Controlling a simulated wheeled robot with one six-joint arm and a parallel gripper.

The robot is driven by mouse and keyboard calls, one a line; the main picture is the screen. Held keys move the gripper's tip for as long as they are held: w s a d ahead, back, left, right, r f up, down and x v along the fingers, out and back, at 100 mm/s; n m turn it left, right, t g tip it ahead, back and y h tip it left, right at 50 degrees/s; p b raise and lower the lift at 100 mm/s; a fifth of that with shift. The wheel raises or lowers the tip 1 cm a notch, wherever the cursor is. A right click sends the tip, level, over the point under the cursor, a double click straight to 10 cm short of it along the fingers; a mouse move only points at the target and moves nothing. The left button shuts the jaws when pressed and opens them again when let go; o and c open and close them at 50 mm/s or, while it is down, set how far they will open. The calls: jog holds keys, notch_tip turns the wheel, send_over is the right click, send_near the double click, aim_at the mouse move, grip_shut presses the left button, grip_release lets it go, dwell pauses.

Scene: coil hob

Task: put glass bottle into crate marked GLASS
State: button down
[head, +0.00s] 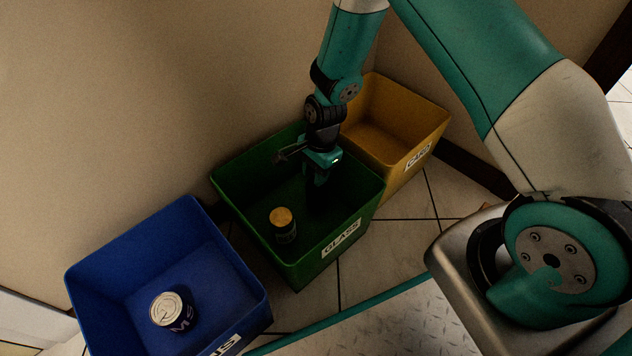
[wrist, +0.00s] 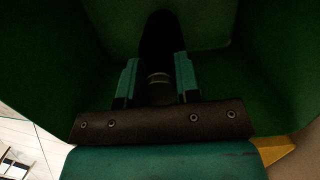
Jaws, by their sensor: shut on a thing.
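The green crate (head: 240,222) carries a white GLASS label (head: 341,238) on its front wall. My gripper (head: 317,175) points down inside this crate, towards its right end. It is shut on the dark glass bottle, which shows between the two teal fingers in the wrist view (wrist: 158,48); my gripper also shows there (wrist: 157,75). The bottle is very dark against the crate. I cannot tell whether its base touches the crate floor.
A jar with a yellow lid (head: 284,226) stands in the green crate, left of my gripper. A blue crate (head: 100,272) at the left holds a can (head: 170,311). A yellow crate marked CARD (head: 381,110) adjoins at the right and looks empty. A wall stands behind.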

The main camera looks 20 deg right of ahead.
notch_tip(320, 180, down, 2)
jog(key=shift+f+b, duration=0.25)
jog(key=shift+b, duration=0.15)
jog(key=shift+r, duration=0.15)
jog(key=c, duration=0.8)
grip_release()
